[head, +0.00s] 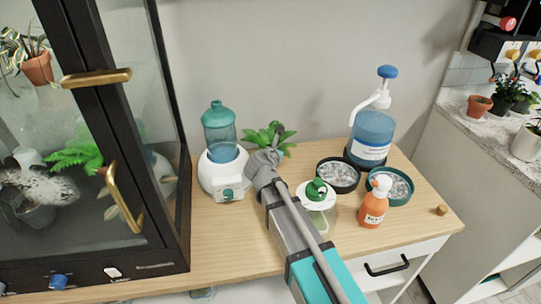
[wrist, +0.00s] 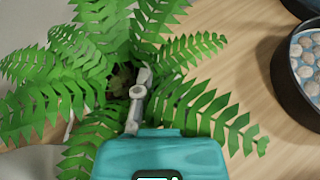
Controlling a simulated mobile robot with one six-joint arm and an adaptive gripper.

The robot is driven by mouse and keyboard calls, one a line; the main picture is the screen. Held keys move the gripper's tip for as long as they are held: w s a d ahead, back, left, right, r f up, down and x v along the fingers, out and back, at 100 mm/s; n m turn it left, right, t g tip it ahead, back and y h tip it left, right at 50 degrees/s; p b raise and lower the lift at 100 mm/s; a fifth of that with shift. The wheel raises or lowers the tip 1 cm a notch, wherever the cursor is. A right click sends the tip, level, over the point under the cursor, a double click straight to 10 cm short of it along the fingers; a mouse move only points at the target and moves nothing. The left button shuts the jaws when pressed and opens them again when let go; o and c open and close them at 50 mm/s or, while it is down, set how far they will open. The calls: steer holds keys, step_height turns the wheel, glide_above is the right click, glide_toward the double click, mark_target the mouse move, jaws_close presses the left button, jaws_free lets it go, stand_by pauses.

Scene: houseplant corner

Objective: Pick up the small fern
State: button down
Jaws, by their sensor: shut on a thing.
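The small fern (head: 270,136) stands at the back of the wooden cabinet top, between the white humidifier and the black tray. Its green fronds fill the left and middle of the wrist view (wrist: 85,60). My gripper (head: 264,160) reaches to the fern from the front and hides its lower part in the head view. In the wrist view my gripper's fingers (wrist: 140,82) are in among the fronds at the plant's centre, shut on the fern. What exactly they grip, and any pot, is hidden. I cannot tell whether the fern is clear of the surface.
A humidifier (head: 222,172) with a teal tank stands just left. Right are a black pebble tray (head: 338,174), a green-and-white bottle (head: 316,193), a teal pebble tray (head: 399,188), an orange bottle (head: 374,203) and a blue pump jug (head: 371,135). A black-framed glass case (head: 172,130) stands left.

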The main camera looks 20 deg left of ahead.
steer(key=shift+r, duration=0.15)
step_height(320, 180, up, 3)
steer(key=p, duration=0.3)
steer(key=s+d+r+p, duration=0.8)
steer(key=s+r+p, duration=0.1)
steer(key=s+p, duration=0.1)
steer(key=shift+s+d+r, duration=0.15)
steer(key=shift+s+r, duration=0.2)
steer(key=shift+s, duration=0.25)
stand_by(0.7)
